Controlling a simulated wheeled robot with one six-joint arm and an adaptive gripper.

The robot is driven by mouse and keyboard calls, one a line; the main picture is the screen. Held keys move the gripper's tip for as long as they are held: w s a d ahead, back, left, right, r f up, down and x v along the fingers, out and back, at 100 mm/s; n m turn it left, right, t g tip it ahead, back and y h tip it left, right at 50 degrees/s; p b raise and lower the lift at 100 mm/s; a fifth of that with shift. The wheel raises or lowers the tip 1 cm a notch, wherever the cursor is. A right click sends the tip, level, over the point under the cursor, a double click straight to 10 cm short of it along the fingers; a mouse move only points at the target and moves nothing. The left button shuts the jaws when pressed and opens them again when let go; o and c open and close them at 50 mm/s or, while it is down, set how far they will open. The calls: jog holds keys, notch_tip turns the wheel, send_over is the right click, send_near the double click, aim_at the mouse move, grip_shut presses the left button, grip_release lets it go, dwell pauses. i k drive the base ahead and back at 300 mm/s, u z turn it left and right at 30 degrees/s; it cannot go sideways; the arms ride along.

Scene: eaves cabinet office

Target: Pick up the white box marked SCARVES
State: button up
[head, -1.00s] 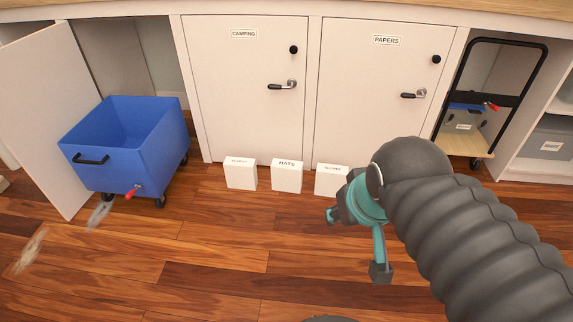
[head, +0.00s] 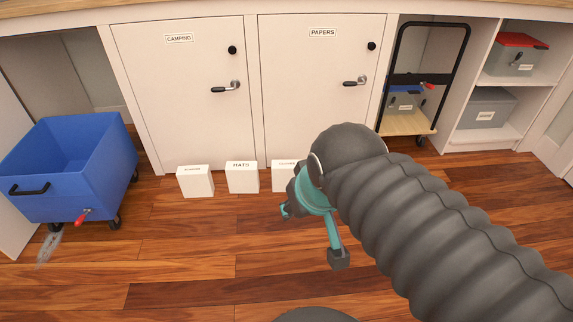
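Three small white boxes stand in a row on the wood floor in front of the cabinet doors. The middle one (head: 242,178) reads HATS. The labels of the left box (head: 195,182) and the right box (head: 281,178) are too small and blurred to read surely, so I cannot tell which is marked SCARVES. My gripper (head: 311,234) is teal and dark grey, with its fingers spread apart and nothing seen between them. In the picture it lies in front of the right box and hides part of its right side.
A blue wheeled bin (head: 70,170) stands at the left by an open cabinet door. Closed doors marked CAMPING (head: 185,95) and PAPERS (head: 318,85) stand behind the boxes. A black-handled trolley (head: 412,122) and shelves with grey boxes (head: 487,108) are at the right.

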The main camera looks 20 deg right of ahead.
aim_at(195, 181)
jog(key=u, duration=0.25)
jog(key=k, duration=0.3)
jog(key=u, duration=1.05)
jog(key=i, duration=1.25)
jog(key=z, duration=1.4)
jog(key=i, duration=0.85)
jog(key=z, duration=0.8)
